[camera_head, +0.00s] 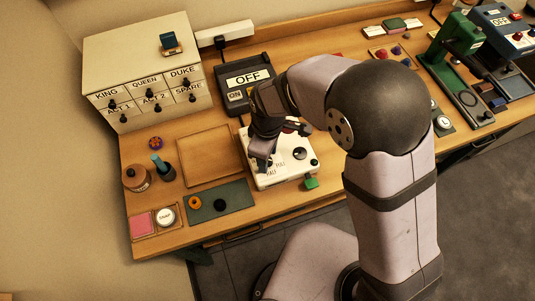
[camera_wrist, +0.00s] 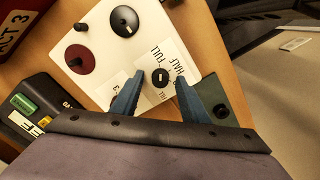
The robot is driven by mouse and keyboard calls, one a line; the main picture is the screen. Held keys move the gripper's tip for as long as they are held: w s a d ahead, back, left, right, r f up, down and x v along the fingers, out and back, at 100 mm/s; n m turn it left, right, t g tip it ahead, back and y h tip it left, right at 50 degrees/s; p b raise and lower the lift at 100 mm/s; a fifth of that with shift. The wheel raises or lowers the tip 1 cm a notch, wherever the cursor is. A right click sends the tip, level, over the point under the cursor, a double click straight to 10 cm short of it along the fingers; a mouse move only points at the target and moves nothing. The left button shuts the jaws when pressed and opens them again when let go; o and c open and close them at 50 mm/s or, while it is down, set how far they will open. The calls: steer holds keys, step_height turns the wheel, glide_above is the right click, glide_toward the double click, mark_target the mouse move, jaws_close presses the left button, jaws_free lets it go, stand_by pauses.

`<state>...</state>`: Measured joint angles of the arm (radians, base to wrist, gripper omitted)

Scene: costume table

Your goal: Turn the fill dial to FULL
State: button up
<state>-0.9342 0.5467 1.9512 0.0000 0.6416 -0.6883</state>
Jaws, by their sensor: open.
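A white panel box (camera_head: 268,181) stands near the table's front edge, and its top also shows in the wrist view (camera_wrist: 108,80). The fill dial (camera_wrist: 160,77) is a small black knob with a light mark, beside printed FILL, HALF and FULL labels. I cannot tell exactly which label the mark points to. My gripper (camera_wrist: 160,78) is open, its two blue fingers on either side of the dial. Whether they touch it is unclear. In the head view my gripper (camera_head: 262,163) is over the box's left part and hides the dial.
The same box carries a larger black knob (camera_wrist: 124,21) and a dark red knob (camera_wrist: 80,58). Behind it is a dark unit with an OFF sign (camera_head: 247,77). A wooden tray (camera_head: 207,155) lies left, and a green mat (camera_head: 228,203) lies at the front left.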

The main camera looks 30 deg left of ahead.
steer(key=shift+r+b, duration=1.15)
steer(key=shift+r, duration=2.55)
